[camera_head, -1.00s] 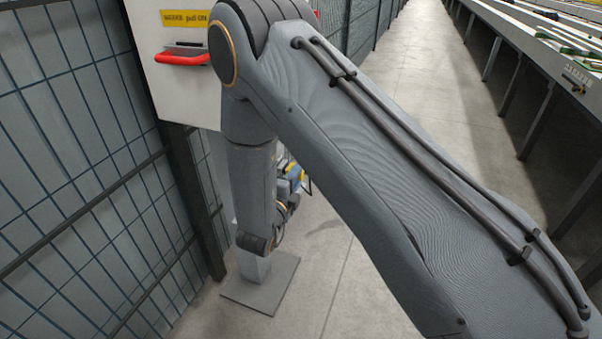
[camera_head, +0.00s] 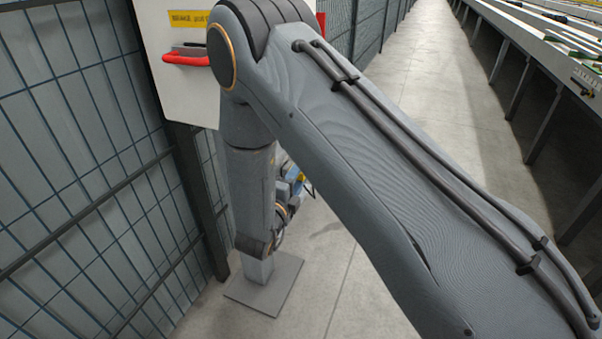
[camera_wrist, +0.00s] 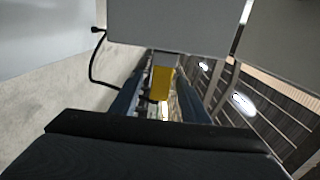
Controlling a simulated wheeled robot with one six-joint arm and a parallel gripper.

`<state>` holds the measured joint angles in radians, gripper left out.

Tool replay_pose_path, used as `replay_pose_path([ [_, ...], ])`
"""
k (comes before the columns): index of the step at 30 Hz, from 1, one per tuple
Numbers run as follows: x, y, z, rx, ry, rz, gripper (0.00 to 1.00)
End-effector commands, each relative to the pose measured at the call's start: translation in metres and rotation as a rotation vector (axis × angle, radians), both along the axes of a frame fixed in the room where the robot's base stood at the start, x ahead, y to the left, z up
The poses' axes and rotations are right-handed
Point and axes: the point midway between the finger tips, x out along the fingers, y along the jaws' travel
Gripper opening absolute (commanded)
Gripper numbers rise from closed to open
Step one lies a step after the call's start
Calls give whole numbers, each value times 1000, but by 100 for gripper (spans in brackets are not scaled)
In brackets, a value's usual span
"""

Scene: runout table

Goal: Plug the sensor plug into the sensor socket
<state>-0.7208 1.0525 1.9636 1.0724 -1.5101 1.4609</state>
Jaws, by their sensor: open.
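In the wrist view, my gripper (camera_wrist: 160,104) has two dark blue fingers standing apart. A yellow block (camera_wrist: 162,82), perhaps the sensor plug, shows between them. I cannot tell whether either finger touches it. In the head view, my arm covers most of the gripper, and only small blue and yellow bits show beside the arm. I cannot make out the sensor socket in either view.
The grey box (camera_wrist: 185,22) spans the top of the wrist view, close beyond the fingers. In the head view, a mesh fence (camera_head: 80,150) runs along the left, beside a white panel with a red handle (camera_head: 187,60). A long table (camera_head: 545,55) stands right; the aisle floor (camera_head: 425,95) is clear.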

Motion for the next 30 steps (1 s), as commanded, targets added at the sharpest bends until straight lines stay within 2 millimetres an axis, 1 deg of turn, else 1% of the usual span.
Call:
replay_pose_path([
  [6, -35, 14, 0, -1, 1, 5, 42],
  [12, -58, 22, 0, 0, 0, 2, 42],
  [17, -64, 24, 0, 1, 0, 1, 42],
  [30, -64, 24, 0, 1, 0, 1, 42],
])
